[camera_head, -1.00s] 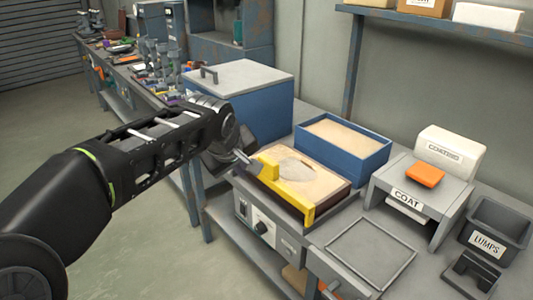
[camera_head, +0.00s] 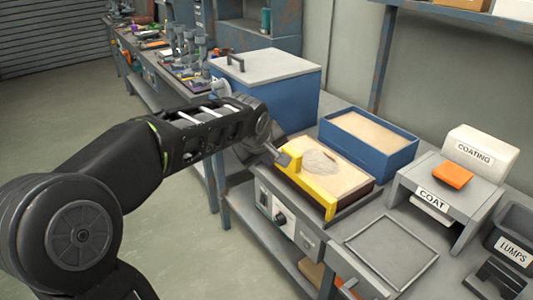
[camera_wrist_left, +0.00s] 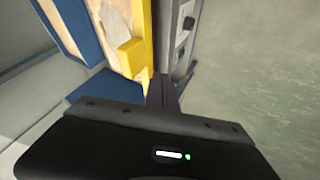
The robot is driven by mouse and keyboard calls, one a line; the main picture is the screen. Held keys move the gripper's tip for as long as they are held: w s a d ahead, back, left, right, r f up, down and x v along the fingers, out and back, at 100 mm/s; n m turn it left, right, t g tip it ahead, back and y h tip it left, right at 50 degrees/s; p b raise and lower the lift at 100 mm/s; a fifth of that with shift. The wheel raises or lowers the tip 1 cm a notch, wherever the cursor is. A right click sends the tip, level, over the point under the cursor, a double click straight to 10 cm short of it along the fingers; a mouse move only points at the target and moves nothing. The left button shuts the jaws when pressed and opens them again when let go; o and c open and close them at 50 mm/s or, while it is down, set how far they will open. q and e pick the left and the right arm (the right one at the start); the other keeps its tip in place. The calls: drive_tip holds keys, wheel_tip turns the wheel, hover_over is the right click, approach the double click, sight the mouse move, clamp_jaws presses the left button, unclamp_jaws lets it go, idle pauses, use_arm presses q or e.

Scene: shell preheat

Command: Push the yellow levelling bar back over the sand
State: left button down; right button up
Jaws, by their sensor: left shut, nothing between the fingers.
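The yellow levelling bar (camera_head: 313,191) lies along the front edge of the sand tray (camera_head: 352,197) in the head view. A raised yellow block stands at its left end. Sand (camera_head: 347,177) with a pale grey patch (camera_head: 319,162) lies behind the bar. My left gripper (camera_head: 281,157) is shut and empty, with its tip close to the yellow block. In the wrist view the shut fingers (camera_wrist_left: 161,92) point along the bar (camera_wrist_left: 145,30), beside its block (camera_wrist_left: 130,56). I cannot tell whether they touch it. My right gripper is not in view.
A blue sand box (camera_head: 402,156) stands behind the tray, and a blue chest with a grey lid (camera_head: 265,66) is at back left. The grey COAT stand (camera_head: 445,196), LUMPS bin (camera_head: 512,247) and an empty square frame (camera_head: 391,251) are to the right.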

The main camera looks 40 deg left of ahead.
use_arm(q)
drive_tip(key=w+f, duration=0.3)
drive_tip(key=w, duration=0.3)
drive_tip(key=shift+f, duration=0.2)
drive_tip(key=shift+w+d, duration=0.15)
